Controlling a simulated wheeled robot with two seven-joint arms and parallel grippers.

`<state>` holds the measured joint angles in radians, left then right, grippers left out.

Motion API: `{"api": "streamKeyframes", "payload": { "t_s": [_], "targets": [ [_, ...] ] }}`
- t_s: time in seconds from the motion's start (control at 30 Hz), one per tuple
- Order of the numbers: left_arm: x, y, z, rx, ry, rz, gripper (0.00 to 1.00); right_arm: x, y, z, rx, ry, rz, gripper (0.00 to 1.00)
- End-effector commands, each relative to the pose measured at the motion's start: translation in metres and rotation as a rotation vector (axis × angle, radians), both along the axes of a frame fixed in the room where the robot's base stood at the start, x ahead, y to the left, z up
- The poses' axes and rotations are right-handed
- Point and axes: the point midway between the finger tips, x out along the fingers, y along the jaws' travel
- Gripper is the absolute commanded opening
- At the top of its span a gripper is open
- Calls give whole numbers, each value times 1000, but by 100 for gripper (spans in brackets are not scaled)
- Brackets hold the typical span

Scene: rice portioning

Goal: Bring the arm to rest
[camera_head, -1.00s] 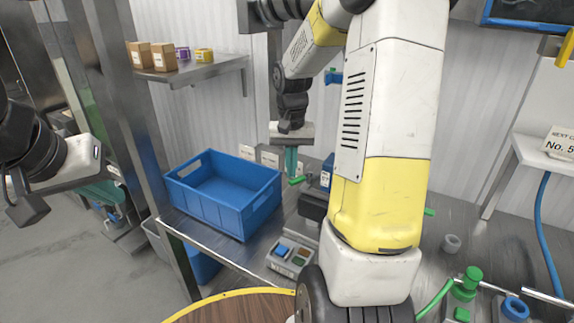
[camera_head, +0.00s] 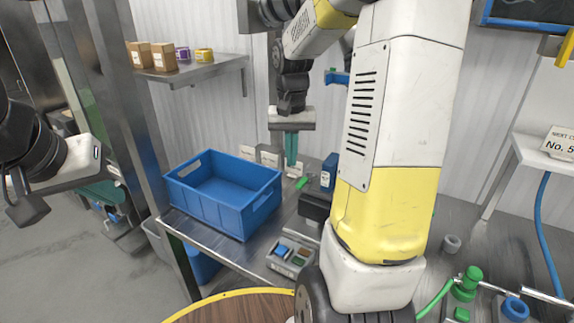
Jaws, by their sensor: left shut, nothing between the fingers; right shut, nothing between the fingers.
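My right arm fills the middle and right of the head view, with its white and yellow links close to the camera. My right gripper (camera_head: 291,148) hangs fingers down over the back of the steel counter, to the right of the blue crate (camera_head: 222,195). Its teal fingers are together with nothing between them. My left gripper (camera_head: 106,192) is at the left edge area, over the floor side and left of the steel post. Its teal fingers show only partly beyond its white body, and it holds nothing.
The blue crate stands empty on the counter (camera_head: 215,248). A small device with coloured buttons (camera_head: 289,257) is in front. Green and blue fittings (camera_head: 467,283) are at lower right. A round wooden top (camera_head: 240,308) is nearest.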

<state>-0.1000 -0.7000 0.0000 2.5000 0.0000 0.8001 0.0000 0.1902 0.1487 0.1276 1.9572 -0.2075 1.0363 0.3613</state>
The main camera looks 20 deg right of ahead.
Motion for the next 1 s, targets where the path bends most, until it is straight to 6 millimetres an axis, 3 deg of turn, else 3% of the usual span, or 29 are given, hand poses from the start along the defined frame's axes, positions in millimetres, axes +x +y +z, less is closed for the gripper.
{"api": "streamKeyframes", "payload": {
  "t_s": [0.2, 0.73, 0.87, 1.0],
  "targets": [
    [0, 0, 0, 0, 0, 0, 0, 3, 2, 21, -1, -2, 1, 0],
    [0, 0, 0, 0, 0, 0, 0, 1, 4, 26, 0, -9, 6, 0],
    [0, 0, 0, 0, 0, 0, 0, -13, 12, 41, 4, -57, 39, 0],
    [0, 0, 0, 0, 0, 0, 0, -43, 29, 64, 16, -158, 106, 0]
  ]
}}
